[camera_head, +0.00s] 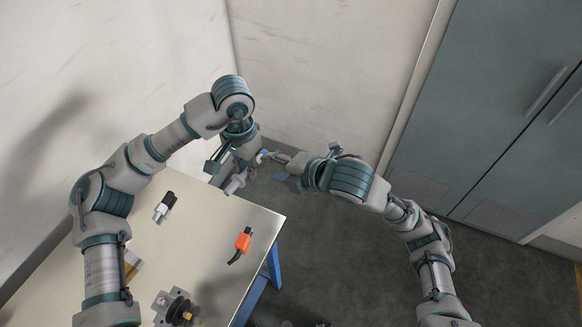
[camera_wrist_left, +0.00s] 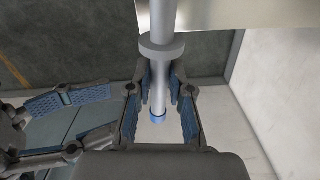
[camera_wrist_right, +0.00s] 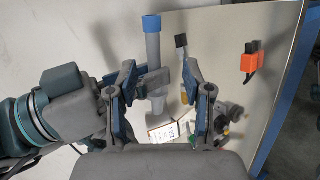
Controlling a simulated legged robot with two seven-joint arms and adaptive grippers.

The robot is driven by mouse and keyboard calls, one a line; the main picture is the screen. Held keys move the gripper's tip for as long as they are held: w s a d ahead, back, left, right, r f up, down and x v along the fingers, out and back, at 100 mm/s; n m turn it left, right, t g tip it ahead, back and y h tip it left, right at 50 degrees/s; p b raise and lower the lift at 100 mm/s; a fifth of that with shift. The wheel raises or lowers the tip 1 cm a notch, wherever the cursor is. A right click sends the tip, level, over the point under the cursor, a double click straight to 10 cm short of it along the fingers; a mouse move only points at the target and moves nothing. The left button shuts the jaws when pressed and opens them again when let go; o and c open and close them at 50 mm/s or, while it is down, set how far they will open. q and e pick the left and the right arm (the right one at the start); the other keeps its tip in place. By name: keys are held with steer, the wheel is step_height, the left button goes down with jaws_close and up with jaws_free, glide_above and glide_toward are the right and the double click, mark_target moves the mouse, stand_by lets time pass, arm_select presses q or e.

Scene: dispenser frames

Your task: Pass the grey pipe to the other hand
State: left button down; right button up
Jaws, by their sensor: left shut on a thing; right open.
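The grey pipe (camera_head: 237,183) has a wide collar and a blue end. My left gripper (camera_head: 236,160) is shut on it, beyond the table's far corner. In the left wrist view the pipe (camera_wrist_left: 161,45) runs between the fingers, its blue end low in the picture. My right gripper (camera_head: 281,167) is open and faces the left one from the right. In the right wrist view the pipe (camera_wrist_right: 153,48) stands upright between the open fingers in the picture, blue end up. I cannot tell whether they touch it. Part of the pipe is hidden by the left fingers.
The table (camera_head: 205,235) holds a black-and-white part (camera_head: 164,207), an orange part with a black end (camera_head: 241,243) and a grey-black device (camera_head: 177,307). A small box (camera_head: 132,265) is partly hidden by my left arm. A wall stands behind; cabinets (camera_head: 490,110) are at right.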

mark_target(238, 181)
arm_select(q)
steer(key=shift+a, duration=0.35)
steer(key=shift+d, duration=0.1)
arm_select(e)
steer(key=x, duration=0.5)
steer(key=shift+w+a+f, duration=0.1)
steer(key=shift+a+f, duration=0.05)
steer(key=shift+a, duration=0.15)
steer(key=shift+d, duration=0.1)
arm_select(q)
steer(key=shift+d, duration=0.15)
arm_select(e)
steer(key=shift+d, duration=0.1)
jaws_close()
arm_select(q)
steer(key=c, duration=1)
jaws_free()
steer(key=shift+a+r, duration=0.1)
steer(key=shift+a, duration=0.1)
arm_select(e)
steer(key=shift+a, duration=0.25)
arm_select(q)
step_height(238, 181, up, 12)
steer(key=shift+w+f, duration=0.1)
arm_select(e)
steer(key=shift+d, duration=0.1)
